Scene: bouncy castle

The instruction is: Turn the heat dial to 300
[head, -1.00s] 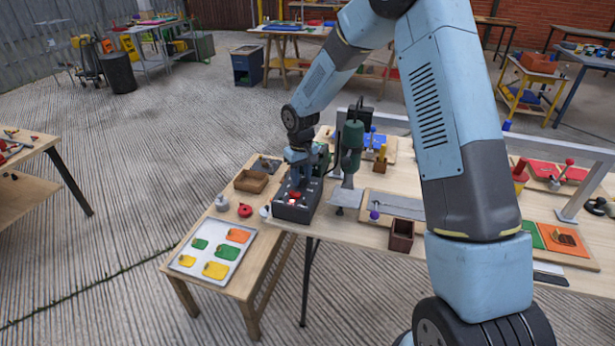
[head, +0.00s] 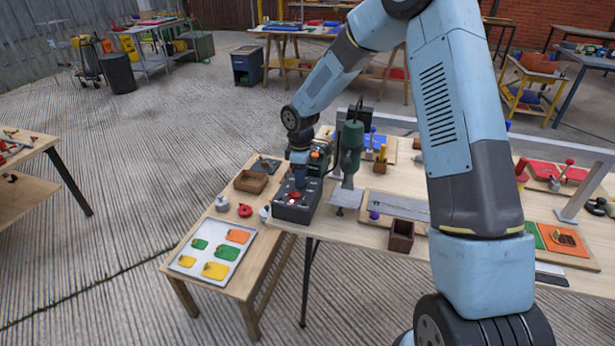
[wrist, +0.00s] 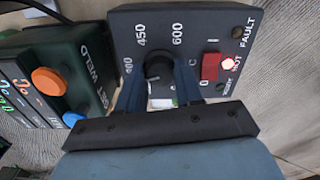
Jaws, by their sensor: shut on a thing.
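The heat dial (wrist: 158,68) is a dark round knob on a black control box (wrist: 208,22); the box also shows in the head view (head: 296,214). White marks 450 and 600 are readable around the dial, and one at the left is partly hidden by a finger. I cannot read the dial's pointer clearly. My gripper (wrist: 160,92) is shut on the dial, one blue finger on each side. In the head view my gripper (head: 298,186) comes down onto the box from above.
A red switch (wrist: 211,67) and a lit red lamp (wrist: 233,62) sit right of the dial. A green unit (wrist: 65,75) with orange and blue buttons stands to the left. A green drill press (head: 350,150) stands close right of the box.

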